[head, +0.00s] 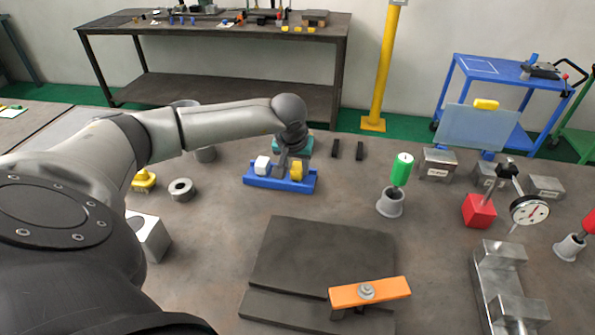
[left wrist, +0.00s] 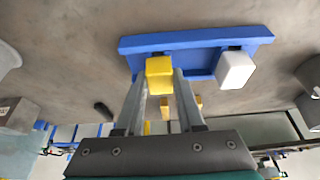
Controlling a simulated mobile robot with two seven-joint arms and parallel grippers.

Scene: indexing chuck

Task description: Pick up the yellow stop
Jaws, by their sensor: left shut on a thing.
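The yellow stop (head: 297,171) is a small yellow block at the right part of a blue rack (head: 264,183), beside a white block (head: 262,166). My left gripper (head: 291,163) reaches down to it from behind the rack. In the left wrist view the yellow stop (left wrist: 160,75) sits between the two fingers (left wrist: 161,92), which are shut on it. The blue rack (left wrist: 190,41) and the white block (left wrist: 235,69) show just beyond. I cannot tell whether the stop still touches the rack. My right gripper is not in view.
Two small black blocks (head: 347,150) stand right of the rack. A green-handled tool in a grey cup (head: 390,203) is further right. A grey ring (head: 182,189) lies to the left. A dark plate (head: 322,258) with an orange clamp (head: 369,292) lies in front.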

